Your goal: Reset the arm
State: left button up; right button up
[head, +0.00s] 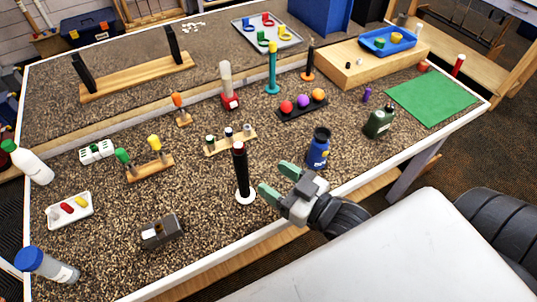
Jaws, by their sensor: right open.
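My right gripper (271,177) is open and empty, with its two green-tipped fingers spread and pointing left. It is over the front part of the speckled table (200,210), near the front edge. A black post with a dark red top and white base (241,175) stands upright just left of the fingertips. A dark blue container (318,150) stands just behind and right of the gripper. Nothing is seen between the fingers. My left gripper is not in view.
A small wooden rack (231,143) with several pegs stands behind the post. A grey-brown block (161,231) lies front left. A dark green bottle (379,123) and a green mat (432,98) are to the right. The tabletop between block and post is clear.

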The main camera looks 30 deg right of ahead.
jog(key=shift+f, duration=0.1)
jog(key=s+d+f+m+g+h, duration=0.3)
jog(key=s+f+g+h, duration=0.4)
jog(key=s+f+g, duration=0.4)
notch_tip(320, 180, down, 26)
jog(key=g, duration=0.3)
jog(key=s+d+f+g, duration=0.1)
jog(key=s+d+f, duration=0.1)
jog(key=s+f, duration=1.3)
jog(key=shift+s+d+f+h, duration=0.25)
jog(key=shift+s+d+h, duration=0.1)
jog(key=shift+s, duration=0.45)
